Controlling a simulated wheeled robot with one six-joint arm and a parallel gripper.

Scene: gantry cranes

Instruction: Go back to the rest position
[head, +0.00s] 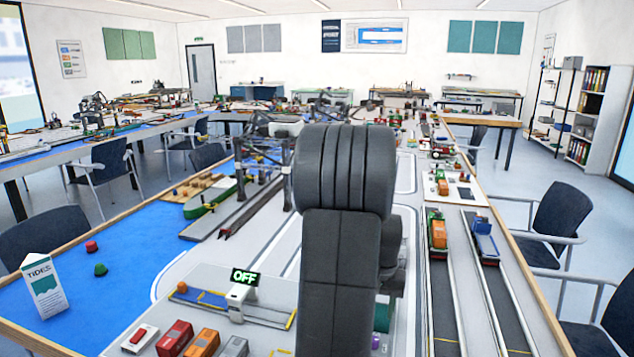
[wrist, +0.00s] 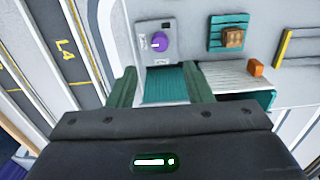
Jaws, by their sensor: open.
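My gripper (wrist: 159,72) shows in the wrist view with its two green fingers apart. Nothing is held between them. A teal ribbed surface (wrist: 165,88) lies below and between the fingers; I cannot tell the distance to it. Just past the fingertips is a grey panel with a purple knob (wrist: 159,41). In the head view my dark arm fills the middle and hides the gripper.
An orange block (wrist: 256,68) and a teal pad (wrist: 217,45) with a brown block (wrist: 233,38) lie right of the fingers. Trucks (head: 438,232) stand in lanes at right.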

